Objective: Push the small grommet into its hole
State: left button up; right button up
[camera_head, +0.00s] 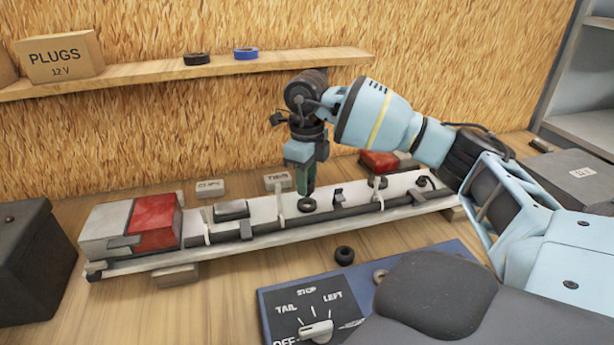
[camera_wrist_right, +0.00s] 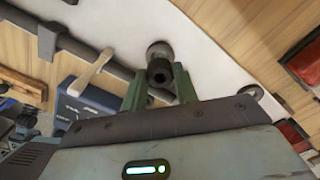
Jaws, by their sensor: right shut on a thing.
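My right gripper (camera_head: 306,186) points straight down over the white board of the trailer frame (camera_head: 345,193). Its green fingers also show in the right wrist view (camera_wrist_right: 159,80). They are shut on a small dark grommet (camera_wrist_right: 160,73), whose round opening faces the camera. A grey round shape (camera_wrist_right: 158,49) lies just beyond the grommet on the white board; I cannot tell if it is the hole's rim or if they touch. In the head view a dark ring (camera_head: 307,204) shows at the board just below the fingertips. My left gripper is not in view.
A larger black ring (camera_head: 344,255) lies on the table before the frame. A blue switch panel (camera_head: 275,298) stands nearer. A dark pipe (camera_head: 275,225) runs along the board, with light ties and a red lamp (camera_head: 153,221) at left. A shelf (camera_head: 215,69) is behind.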

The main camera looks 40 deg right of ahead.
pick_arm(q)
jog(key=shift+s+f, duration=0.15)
pick_arm(e)
jog(key=shift+f, duration=0.1)
jog(key=shift+f, duration=0.15)
jog(key=shift+f, duration=0.4)
dwell(0.4)
jog(key=shift+f, duration=0.15)
jog(key=shift+f, duration=0.45)
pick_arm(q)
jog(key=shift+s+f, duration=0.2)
pick_arm(e)
jog(key=shift+f, duration=0.45)
